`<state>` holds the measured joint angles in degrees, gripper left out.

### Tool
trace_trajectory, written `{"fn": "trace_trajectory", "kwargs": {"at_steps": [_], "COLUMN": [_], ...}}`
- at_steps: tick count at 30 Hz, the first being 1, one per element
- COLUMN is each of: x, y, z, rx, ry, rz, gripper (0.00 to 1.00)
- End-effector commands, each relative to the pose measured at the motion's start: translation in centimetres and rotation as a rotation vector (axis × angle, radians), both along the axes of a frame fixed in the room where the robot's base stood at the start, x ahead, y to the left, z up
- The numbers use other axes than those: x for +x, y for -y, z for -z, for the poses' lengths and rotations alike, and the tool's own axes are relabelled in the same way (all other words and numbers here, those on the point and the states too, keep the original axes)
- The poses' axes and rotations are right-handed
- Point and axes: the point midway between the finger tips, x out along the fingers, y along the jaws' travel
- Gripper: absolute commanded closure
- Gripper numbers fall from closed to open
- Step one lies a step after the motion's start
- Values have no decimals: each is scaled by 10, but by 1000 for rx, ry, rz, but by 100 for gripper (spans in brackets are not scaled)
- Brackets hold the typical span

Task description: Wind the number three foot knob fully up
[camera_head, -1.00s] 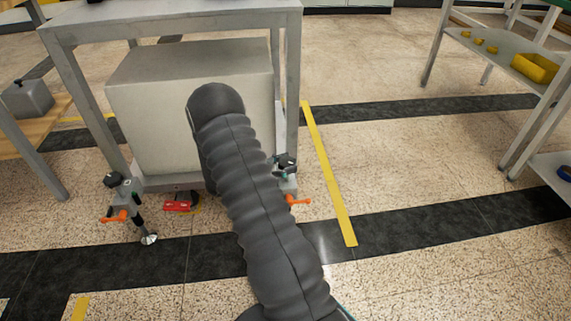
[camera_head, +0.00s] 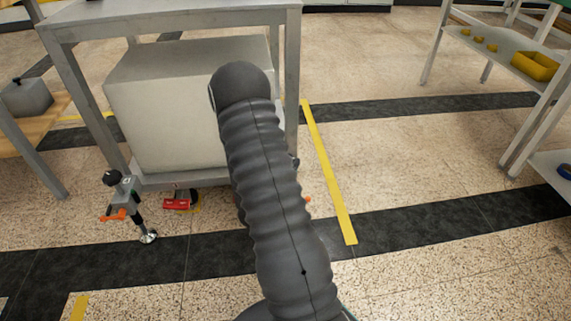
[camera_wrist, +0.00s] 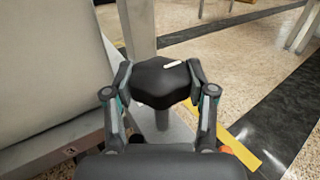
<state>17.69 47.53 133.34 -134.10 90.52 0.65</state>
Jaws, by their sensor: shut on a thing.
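In the wrist view my gripper (camera_wrist: 160,85) is shut on a black lobed knob (camera_wrist: 162,80) with a white mark on its top. One finger presses on each side of the knob. A grey stem (camera_wrist: 162,118) shows below it. In the head view my arm hides the knob and my gripper. Only a bit of orange (camera_head: 307,199) from that foot shows at the arm's right edge. Another foot (camera_head: 130,200), with a black knob (camera_head: 111,178) and an orange lever (camera_head: 114,215), stands at the left corner of the grey frame. I cannot read any foot number.
A large pale block (camera_head: 165,115) sits inside the grey frame (camera_head: 170,18), close to the left of my gripper. A red device (camera_head: 177,203) lies under it. A yellow floor strip (camera_head: 330,180) runs along the right, with open floor beyond.

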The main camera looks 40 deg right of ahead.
Motion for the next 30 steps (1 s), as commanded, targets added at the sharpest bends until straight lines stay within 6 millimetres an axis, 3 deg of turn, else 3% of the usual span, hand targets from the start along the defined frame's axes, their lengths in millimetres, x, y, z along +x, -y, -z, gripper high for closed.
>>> {"fn": "trace_trajectory", "kwargs": {"at_steps": [12,29,30], "x": [0,0,0], "y": [2,2,2], "z": [0,-1,-1], "rx": [-2,-4,-4], "ry": [3,3,3], "rz": [-179,-205,-205], "gripper": [79,79,39]}}
